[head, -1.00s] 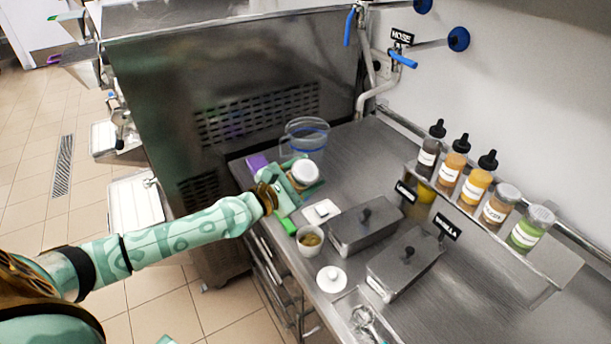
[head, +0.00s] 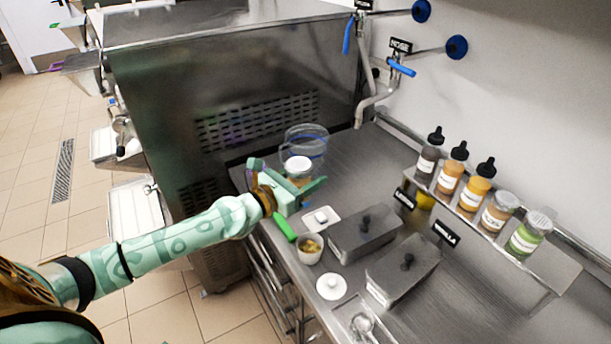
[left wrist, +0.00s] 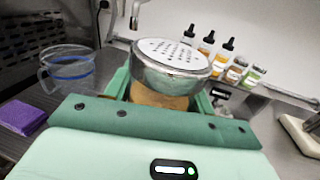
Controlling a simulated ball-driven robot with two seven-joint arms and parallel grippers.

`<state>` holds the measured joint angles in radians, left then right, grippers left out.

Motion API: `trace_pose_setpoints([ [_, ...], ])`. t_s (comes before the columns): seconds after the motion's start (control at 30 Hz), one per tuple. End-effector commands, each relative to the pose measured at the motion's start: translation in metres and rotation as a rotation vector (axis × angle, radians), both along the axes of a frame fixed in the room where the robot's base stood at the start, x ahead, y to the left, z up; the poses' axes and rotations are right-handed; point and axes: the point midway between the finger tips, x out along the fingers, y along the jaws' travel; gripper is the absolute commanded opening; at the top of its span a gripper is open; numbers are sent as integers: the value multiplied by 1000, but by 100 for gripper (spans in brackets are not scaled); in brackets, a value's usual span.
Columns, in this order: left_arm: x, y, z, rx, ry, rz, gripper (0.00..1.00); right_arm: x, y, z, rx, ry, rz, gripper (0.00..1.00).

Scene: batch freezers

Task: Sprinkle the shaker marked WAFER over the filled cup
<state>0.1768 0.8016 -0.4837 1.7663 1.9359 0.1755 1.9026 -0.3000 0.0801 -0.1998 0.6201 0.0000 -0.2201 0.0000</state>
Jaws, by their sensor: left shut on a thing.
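My left gripper (head: 300,186) is shut on a shaker (head: 299,168) with a perforated silver lid and tan contents. The left wrist view shows the shaker (left wrist: 168,72) upright between the fingers, lid up; no marking on it can be read. My right gripper is not in view.
A clear jug (head: 305,141) stands behind the gripper, and a purple block (left wrist: 24,117) shows in the wrist view. Two lidded steel tubs (head: 364,233) lie right of the cup. A wall shelf (head: 545,268) holds several bottles and shakers. A white lid (head: 331,284) lies in front.

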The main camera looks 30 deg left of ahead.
Motion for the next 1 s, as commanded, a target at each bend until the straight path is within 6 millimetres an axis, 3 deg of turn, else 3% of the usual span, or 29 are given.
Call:
trace_pose_setpoints([
  [0.17, -18, -10, 2, 0, 1, -2, 30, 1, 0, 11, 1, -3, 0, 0],
  [0.8, -120, -63, 1, 0, 1, -1, 30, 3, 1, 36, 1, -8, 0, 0],
  [1.0, -133, -70, 1, 3, -2, 0, 30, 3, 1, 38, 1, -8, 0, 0],
])
